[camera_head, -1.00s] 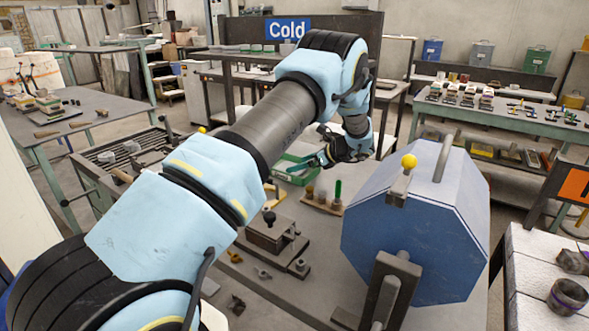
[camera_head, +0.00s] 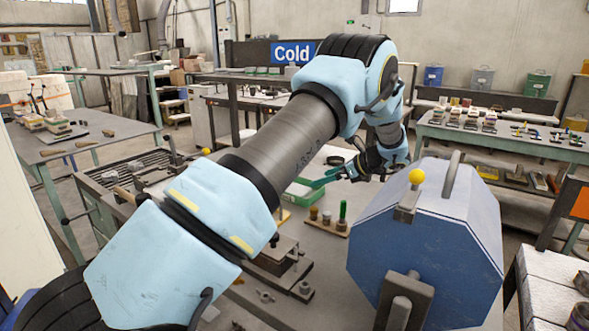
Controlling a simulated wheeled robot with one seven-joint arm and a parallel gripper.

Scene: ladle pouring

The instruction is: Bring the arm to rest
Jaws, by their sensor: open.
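My gripper (camera_head: 335,179) is at the end of my light-blue arm, above the far part of the grey workbench (camera_head: 318,262). Its fingers point left and stand apart, with nothing seen between them. It is above and beside a green tray (camera_head: 303,193), and partly hides it. My arm reaches across the picture from lower left to upper middle and hides part of the bench.
A blue faceted drum (camera_head: 430,240) with a yellow knob (camera_head: 416,176) stands close on the right. A small rack with a green bottle (camera_head: 343,210) and a metal fixture (camera_head: 280,262) are on the bench. A side table (camera_head: 60,165) is at left, a shelf table (camera_head: 500,130) at right.

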